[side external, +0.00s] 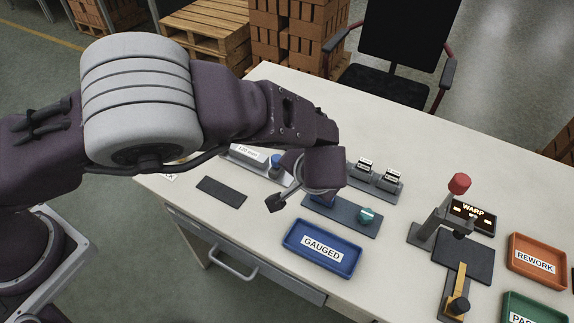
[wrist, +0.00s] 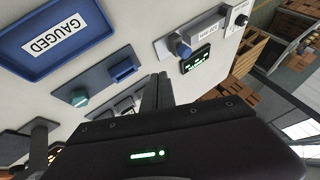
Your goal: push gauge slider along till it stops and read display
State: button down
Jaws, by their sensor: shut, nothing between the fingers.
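In the side external view, a grey bar with a white label (side external: 247,153) and a blue knob (side external: 276,162) lies at the back, partly behind my arm. In the wrist view the blue knob (wrist: 180,48) shows beside a small black display (wrist: 197,59) with green marks too small to read. At the right, a black display (side external: 473,211) reads "WARP" beside a stand with a red knob (side external: 459,183) and a brass slide (side external: 457,288). I cannot tell which is the gauge slider. My gripper (side external: 275,203) is shut and empty above the table, tip apart from these parts; it also shows in the wrist view (wrist: 158,92).
A blue GAUGED tray (side external: 320,268) lies in front of my gripper. A grey plate with a teal knob (side external: 366,215) is beside it. A dark pad (side external: 221,191) lies left. REWORK (side external: 537,279) and green (side external: 535,298) trays are far right.

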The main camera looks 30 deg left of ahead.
jog(key=x, duration=1)
jog(key=shift+s, duration=0.15)
jog(key=a, duration=0.1)
jog(key=w+a, duration=0.1)
jog(key=a, duration=0.1)
jog(key=shift+a, duration=0.1)
jog(key=shift+w+a, duration=0.1)
jog(key=shift+a, duration=0.2)
jog(key=shift+a, duration=0.4)
jog(key=shift+a+f, duration=0.1)
jog(key=shift+a, duration=2.3)
jog(key=shift+d, duration=0.1)
jog(key=d, duration=0.3)
jog(key=s+d, duration=0.1)
jog(key=d, duration=0.1)
jog(key=shift+s+d, duration=0.1)
jog(key=shift+d, duration=0.3)
jog(key=v, duration=1)
